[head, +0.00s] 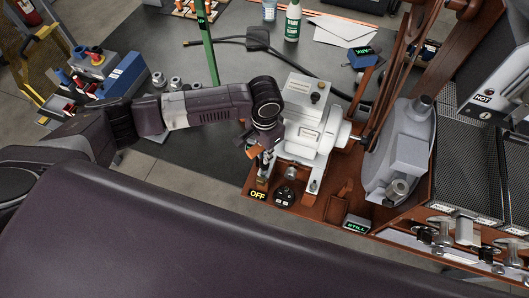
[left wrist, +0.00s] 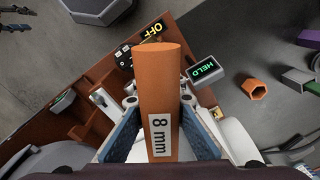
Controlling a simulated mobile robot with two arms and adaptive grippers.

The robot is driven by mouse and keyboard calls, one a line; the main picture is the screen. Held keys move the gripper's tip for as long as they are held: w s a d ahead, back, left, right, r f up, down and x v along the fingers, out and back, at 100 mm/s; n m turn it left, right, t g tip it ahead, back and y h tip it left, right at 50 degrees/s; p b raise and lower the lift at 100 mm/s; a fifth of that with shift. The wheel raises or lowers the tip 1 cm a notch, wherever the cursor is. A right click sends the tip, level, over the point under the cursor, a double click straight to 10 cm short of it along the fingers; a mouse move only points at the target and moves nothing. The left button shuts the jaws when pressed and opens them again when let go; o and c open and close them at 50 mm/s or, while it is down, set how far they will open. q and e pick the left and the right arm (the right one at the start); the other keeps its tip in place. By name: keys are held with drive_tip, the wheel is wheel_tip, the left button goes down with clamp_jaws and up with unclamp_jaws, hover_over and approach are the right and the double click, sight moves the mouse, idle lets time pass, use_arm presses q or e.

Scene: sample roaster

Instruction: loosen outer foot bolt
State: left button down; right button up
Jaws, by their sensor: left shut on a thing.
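My left gripper (head: 262,150) reaches down at the front left of the pale motor housing (head: 303,128). In the left wrist view the blue-padded fingers (left wrist: 160,128) are shut on an orange tool handle (left wrist: 160,85) labelled "8 mm". The handle stands between the pads, and the tool's working end is hidden. The motor's front feet rest on the brown base (head: 258,197). Bolt hardware (head: 315,186) shows at the right front foot. The left front foot is mostly covered by the gripper, so I cannot tell whether the tool sits on a bolt there.
An "OFF" label (head: 258,195) and black dial (head: 285,196) are at the base's front. A "STILL" display (head: 356,223) is further right. A "HELD" display (left wrist: 206,71) shows in the wrist view. A belt guard (head: 402,150) stands right of the motor.

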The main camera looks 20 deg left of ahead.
use_arm(q)
drive_tip(key=shift+f, duration=0.4)
drive_tip(key=shift+f+b, duration=0.3)
drive_tip(key=shift+f, duration=0.85)
